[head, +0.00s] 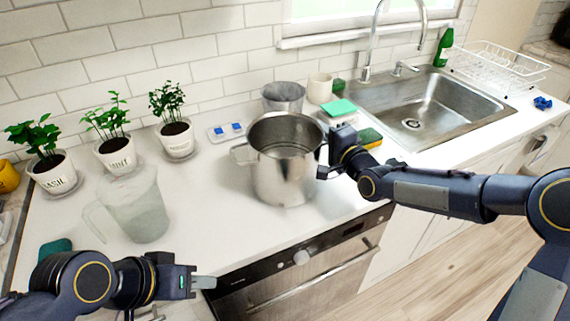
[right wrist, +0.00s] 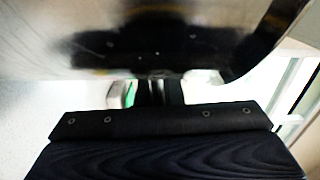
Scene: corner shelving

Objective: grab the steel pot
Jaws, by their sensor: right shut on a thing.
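The steel pot (head: 284,178) is tall and shiny, upright and open at the top, at the middle of the white counter near its front edge. One loop handle shows on its left side. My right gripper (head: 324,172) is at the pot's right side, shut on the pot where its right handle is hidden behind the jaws. In the right wrist view the pot's reflective wall (right wrist: 150,45) fills the top, close to the gripper. My left gripper (head: 204,282) is low at the left, over the counter's front edge, away from the pot; its finger gap is not clear.
A clear pitcher (head: 138,210) stands left of the pot, with several potted herbs behind. A grey container (head: 284,97), a cup (head: 320,88) and sponges (head: 369,138) sit behind and right. The sink (head: 425,105) is farther right. An oven (head: 300,275) lies below the counter.

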